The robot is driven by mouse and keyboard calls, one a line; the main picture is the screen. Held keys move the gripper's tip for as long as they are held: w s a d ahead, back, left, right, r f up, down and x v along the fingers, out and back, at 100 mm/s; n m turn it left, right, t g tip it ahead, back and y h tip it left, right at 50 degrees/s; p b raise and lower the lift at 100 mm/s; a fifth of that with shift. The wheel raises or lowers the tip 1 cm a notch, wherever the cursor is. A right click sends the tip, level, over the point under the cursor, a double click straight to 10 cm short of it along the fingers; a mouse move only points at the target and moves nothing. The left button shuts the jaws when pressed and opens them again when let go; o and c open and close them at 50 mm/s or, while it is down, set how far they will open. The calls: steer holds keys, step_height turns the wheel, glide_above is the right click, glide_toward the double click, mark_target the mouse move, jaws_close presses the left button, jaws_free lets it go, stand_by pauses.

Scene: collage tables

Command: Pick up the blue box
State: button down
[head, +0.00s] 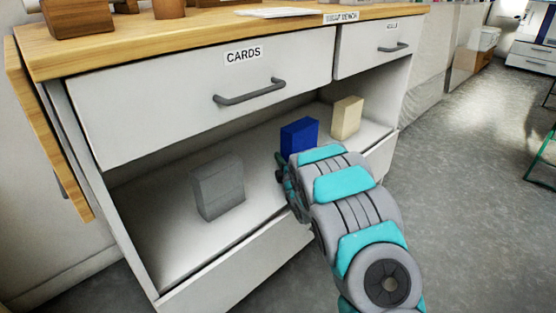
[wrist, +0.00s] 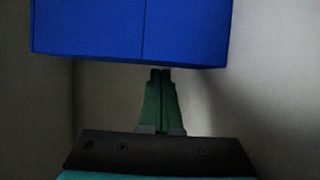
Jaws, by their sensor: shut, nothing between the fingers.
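The blue box (head: 299,136) stands upright on the open shelf under the drawers, between a grey box and a cream box. My arm reaches in from the right in the head view, and its end hides the lower part of the blue box. In the wrist view the blue box (wrist: 140,30) fills the top of the picture, just beyond my fingertips. My gripper (wrist: 160,72) is shut and empty, with its fingers together. Its tips are close to the box's lower edge; I cannot tell if they touch it.
The grey box (head: 218,187) stands to the left on the shelf (head: 190,246), and the cream box (head: 346,117) to the right. The drawer marked CARDS (head: 200,98) overhangs the shelf, with its handle (head: 248,92) sticking out. Open floor (head: 470,200) lies to the right.

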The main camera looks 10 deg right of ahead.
steer(key=s+d+b, duration=0.1)
steer(key=d, duration=0.4)
steer(key=d+b, duration=0.1)
steer(key=d, duration=0.5)
steer(key=s+d+b, duration=0.1)
steer(key=d, duration=0.4)
steer(key=shift+s+d, duration=0.3)
steer(key=shift+d, duration=0.05)
